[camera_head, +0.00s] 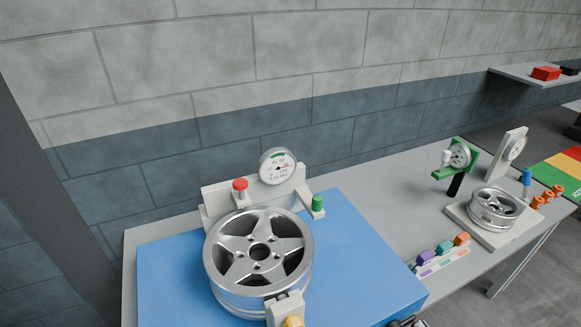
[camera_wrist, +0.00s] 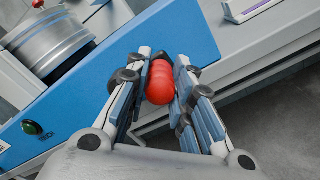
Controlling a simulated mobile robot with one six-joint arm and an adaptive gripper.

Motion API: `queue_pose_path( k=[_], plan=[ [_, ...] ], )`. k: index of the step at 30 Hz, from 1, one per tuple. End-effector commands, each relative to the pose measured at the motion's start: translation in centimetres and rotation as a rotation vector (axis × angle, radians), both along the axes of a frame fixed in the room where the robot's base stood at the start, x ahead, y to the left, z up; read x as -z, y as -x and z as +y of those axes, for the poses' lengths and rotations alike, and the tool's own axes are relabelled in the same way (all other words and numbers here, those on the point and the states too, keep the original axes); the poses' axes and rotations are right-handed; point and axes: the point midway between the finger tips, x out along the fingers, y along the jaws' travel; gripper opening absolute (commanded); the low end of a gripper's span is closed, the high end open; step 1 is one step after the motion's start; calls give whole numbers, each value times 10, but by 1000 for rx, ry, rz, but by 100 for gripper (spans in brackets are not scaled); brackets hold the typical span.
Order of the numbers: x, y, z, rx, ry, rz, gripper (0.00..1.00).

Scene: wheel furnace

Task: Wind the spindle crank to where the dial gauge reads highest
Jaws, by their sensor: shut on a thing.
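The dial gauge (camera_head: 278,167) stands on a pale bracket behind the wheel on the blue bench. It has a white face with a green band near the top; the needle's exact reading is too small to tell. A ribbed red handle (camera_wrist: 160,82), which looks like the spindle crank's grip, lies between the fingers of my gripper (camera_wrist: 168,78) in the wrist view, beside the blue bench's front edge. My gripper is shut on it. The crank's arm is mostly hidden. In the head view only a dark bit of my gripper (camera_head: 405,322) shows at the bottom edge.
A silver five-spoke wheel (camera_head: 258,252) sits on the blue bench (camera_head: 365,255), near a red knob (camera_head: 240,185) and green knob (camera_head: 318,203). A green button (camera_wrist: 32,128) is on the bench front. A second wheel (camera_head: 494,207) and coloured blocks (camera_head: 442,249) occupy the grey table.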

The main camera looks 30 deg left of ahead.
Motion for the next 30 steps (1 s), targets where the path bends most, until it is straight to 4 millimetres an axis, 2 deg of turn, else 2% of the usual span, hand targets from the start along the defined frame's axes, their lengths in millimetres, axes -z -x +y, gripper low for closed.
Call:
queue_pose_path(
  k=[1,3,14,22,26,27,30],
  plan=[
    [-9,1,1,-4,-3,0,0],
    [-13,1,1,-5,-4,1,0],
    [-14,2,2,-5,-4,1,0],
    [-36,12,9,-6,-4,4,0],
    [-42,16,12,-6,-4,4,0],
    [-40,16,12,-6,-3,3,23],
    [-39,16,12,-6,-3,3,30]
  ],
)
